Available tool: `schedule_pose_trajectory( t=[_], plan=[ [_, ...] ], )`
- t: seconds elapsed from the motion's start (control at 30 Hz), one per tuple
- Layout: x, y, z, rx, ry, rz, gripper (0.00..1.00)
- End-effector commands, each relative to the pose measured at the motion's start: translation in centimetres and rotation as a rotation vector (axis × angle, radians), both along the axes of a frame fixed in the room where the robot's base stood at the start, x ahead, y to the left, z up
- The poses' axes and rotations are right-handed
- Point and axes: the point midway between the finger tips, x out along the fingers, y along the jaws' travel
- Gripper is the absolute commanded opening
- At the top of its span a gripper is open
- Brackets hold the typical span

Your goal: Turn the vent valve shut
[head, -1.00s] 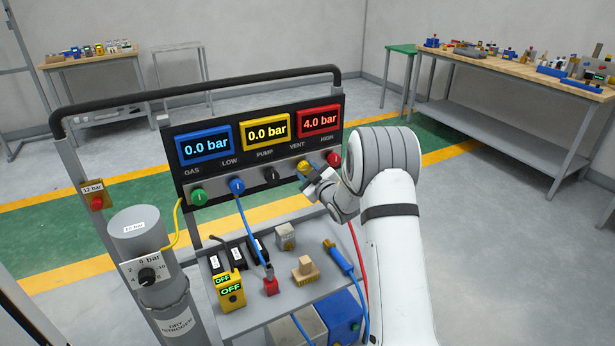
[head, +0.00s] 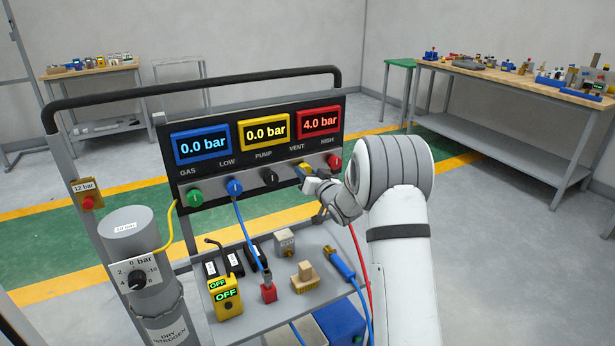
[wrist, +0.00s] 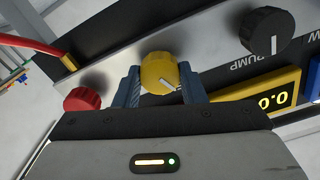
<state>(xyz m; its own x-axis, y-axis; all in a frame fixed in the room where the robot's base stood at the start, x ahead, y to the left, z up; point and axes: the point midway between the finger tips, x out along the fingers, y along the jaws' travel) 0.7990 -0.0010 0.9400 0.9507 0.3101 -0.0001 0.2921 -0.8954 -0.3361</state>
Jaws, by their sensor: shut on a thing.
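The yellow vent valve knob (wrist: 159,73) is on the panel's lower strip, under the VENT label. In the wrist view my gripper (wrist: 160,88) has one blue-grey finger on each side of the knob, shut on it. The white pointer line on the knob lies slanted, towards the lower right of the wrist picture. In the head view my gripper (head: 308,179) reaches the vent knob (head: 305,168) from the right and hides part of it. The red display (head: 320,122) above reads 4.0 bar; the yellow one (head: 264,132) and blue one (head: 203,145) read 0.0 bar.
A red knob (head: 334,161) is close to the right of my gripper, and the black pump knob (head: 270,177) to the left. A red hose (head: 361,262) hangs below. The shelf (head: 250,318) below holds a yellow OFF device (head: 226,297), a red fitting (head: 268,292) and blocks.

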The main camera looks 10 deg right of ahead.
Motion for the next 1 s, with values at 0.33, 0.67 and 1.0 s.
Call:
schedule_pose_trajectory(
  t=[0.33, 0.67, 1.0],
  plan=[
    [0.02, -0.26, -0.01, 0.266, 0.088, -0.005, 0.14],
    [0.02, -0.29, -0.03, 0.405, 0.132, -0.005, 0.14],
    [0.03, -0.32, -0.05, 0.438, 0.143, -0.006, 0.14]
  ],
)
